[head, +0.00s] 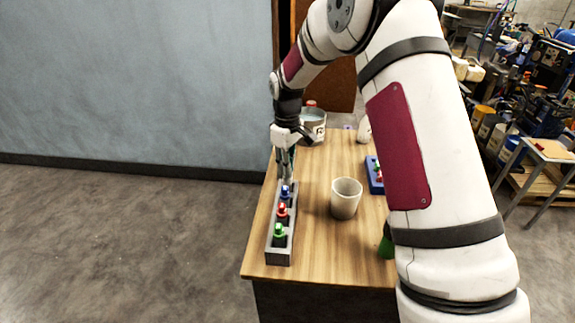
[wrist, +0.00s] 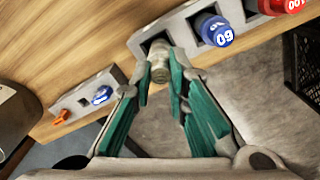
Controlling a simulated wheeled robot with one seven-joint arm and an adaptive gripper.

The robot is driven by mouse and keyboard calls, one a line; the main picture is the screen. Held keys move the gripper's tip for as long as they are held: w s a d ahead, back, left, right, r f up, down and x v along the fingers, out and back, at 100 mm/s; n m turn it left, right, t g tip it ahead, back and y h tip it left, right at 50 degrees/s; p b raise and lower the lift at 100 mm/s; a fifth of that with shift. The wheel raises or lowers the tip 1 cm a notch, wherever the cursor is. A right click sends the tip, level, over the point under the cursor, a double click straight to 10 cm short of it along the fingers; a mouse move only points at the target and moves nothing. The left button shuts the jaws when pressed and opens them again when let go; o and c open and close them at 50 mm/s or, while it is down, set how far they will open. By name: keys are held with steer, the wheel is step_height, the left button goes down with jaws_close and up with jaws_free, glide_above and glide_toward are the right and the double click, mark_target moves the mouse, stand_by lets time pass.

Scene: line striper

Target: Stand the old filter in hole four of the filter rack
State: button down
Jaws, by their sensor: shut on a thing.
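The filter rack (head: 279,250) is a long grey block on the left side of the table, with green, red and blue capped filters standing in a row. In the wrist view the rack (wrist: 182,22) shows blue (wrist: 216,31) and red (wrist: 277,3) caps beside an end hole. My gripper (head: 288,172) is over the rack's far end, beyond the blue cap. In the wrist view my gripper (wrist: 163,88) is shut on the old filter (wrist: 159,63), a dull khaki-grey cylinder. The filter lines up with the dark end hole; I cannot tell how deep it sits.
A pale cup (head: 345,199) stands right of the rack. A blue tray (head: 374,176) is partly behind my arm, and a metal can (head: 313,127) stands at the far end. A grey block with orange and blue parts (wrist: 85,103) shows in the wrist view.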

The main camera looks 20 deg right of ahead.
steer(key=shift+f, duration=0.5)
steer(key=c, duration=1.5)
jaws_free()
steer(key=shift+o, duration=0.7)
steer(key=shift+o, duration=1)
steer(key=shift+r, duration=3.45)
